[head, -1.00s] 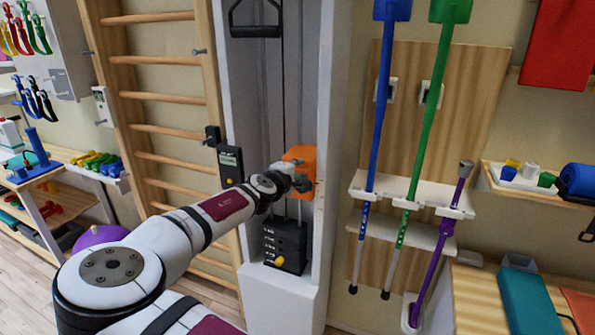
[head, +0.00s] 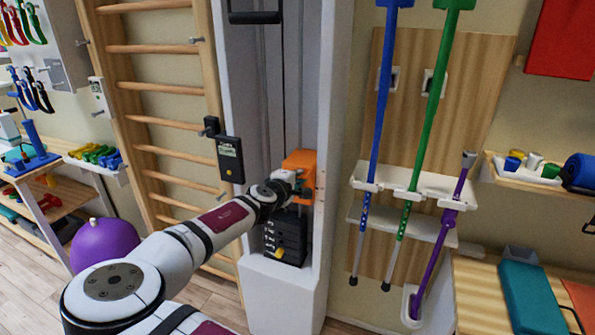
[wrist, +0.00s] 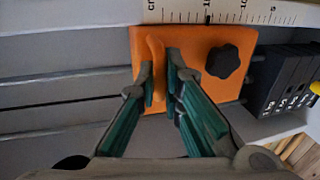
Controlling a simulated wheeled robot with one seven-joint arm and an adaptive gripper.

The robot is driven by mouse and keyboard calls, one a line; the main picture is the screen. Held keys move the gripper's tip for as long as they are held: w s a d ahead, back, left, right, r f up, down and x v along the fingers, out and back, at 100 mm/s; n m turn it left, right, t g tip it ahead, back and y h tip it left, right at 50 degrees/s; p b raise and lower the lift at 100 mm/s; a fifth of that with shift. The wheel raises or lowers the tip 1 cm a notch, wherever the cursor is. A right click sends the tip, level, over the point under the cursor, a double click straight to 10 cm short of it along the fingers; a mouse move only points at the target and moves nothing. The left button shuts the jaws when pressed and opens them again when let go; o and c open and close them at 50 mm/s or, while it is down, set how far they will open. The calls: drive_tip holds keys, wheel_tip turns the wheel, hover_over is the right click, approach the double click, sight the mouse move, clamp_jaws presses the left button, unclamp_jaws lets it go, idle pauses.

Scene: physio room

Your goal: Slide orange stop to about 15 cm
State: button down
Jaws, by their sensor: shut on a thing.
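The orange stop (head: 300,161) sits on the upright column, a little above the black weight stack (head: 288,238). In the wrist view the stop (wrist: 205,48) shows as an orange block with a black knob (wrist: 223,61) and an upright fin (wrist: 156,70). My gripper (wrist: 162,78) has its green-padded fingers on both sides of that fin and is shut on it. In the head view my gripper (head: 290,182) meets the stop's front, partly covering it. A white centimetre scale (wrist: 225,12) runs along the stop; I cannot read its exact value.
The column's white side walls flank the stop closely. A black handle (head: 254,16) hangs above. A dark display unit (head: 230,160) is on the left beside wooden wall bars (head: 160,95). Crutch-like poles stand in a rack (head: 415,182) at the right.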

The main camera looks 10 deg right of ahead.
drive_tip(key=shift+r, duration=0.15)
drive_tip(key=c, duration=1.7)
unclamp_jaws()
drive_tip(key=v, duration=1.2)
